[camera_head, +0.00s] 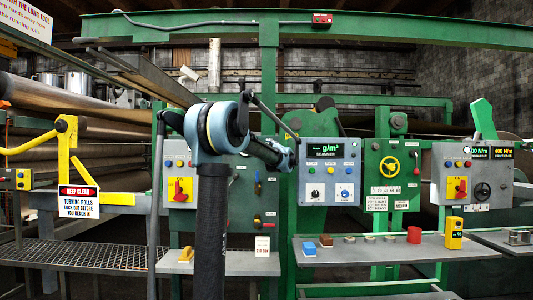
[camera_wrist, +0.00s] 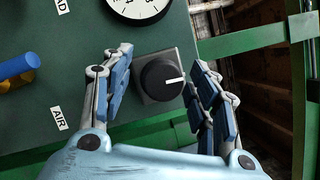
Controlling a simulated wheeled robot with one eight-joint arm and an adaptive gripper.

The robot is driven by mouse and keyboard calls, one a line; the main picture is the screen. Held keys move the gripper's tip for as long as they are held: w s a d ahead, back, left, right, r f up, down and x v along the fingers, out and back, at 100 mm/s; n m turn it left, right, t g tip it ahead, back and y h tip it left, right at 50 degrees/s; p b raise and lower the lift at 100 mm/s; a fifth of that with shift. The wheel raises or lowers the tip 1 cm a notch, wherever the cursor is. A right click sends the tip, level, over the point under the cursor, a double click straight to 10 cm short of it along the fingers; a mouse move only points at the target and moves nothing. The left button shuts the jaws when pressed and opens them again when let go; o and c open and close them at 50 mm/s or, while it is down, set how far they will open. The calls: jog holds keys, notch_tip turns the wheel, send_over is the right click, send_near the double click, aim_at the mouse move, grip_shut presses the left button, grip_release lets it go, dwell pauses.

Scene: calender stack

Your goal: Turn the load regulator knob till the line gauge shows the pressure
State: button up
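A black round knob (camera_wrist: 162,79) with a white pointer line sits on a square grey base on a green panel (camera_wrist: 60,140) in the wrist view. Its line points right and slightly up in that picture. A white dial gauge (camera_wrist: 140,8) lies just above it, cut off by the picture's top edge, so its needle reading cannot be told. My gripper (camera_wrist: 161,60) is open, with one finger on each side of the knob and small visible gaps. In the head view my arm hides part of the green panel (camera_head: 240,170), and the fingers are not clear there.
A blue handle (camera_wrist: 18,68) with yellow parts is left of the knob, near an "AIR" label (camera_wrist: 58,118). Green beams (camera_wrist: 240,40) run to the right. In the head view, a g/m² display box (camera_head: 331,175) stands right of my arm, above a shelf (camera_head: 390,249) with small blocks.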

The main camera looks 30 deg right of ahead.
jog(key=v, duration=1.1)
jog(key=shift+s+a, duration=0.15)
jog(key=shift+s, duration=0.25)
jog(key=shift+f, duration=0.15)
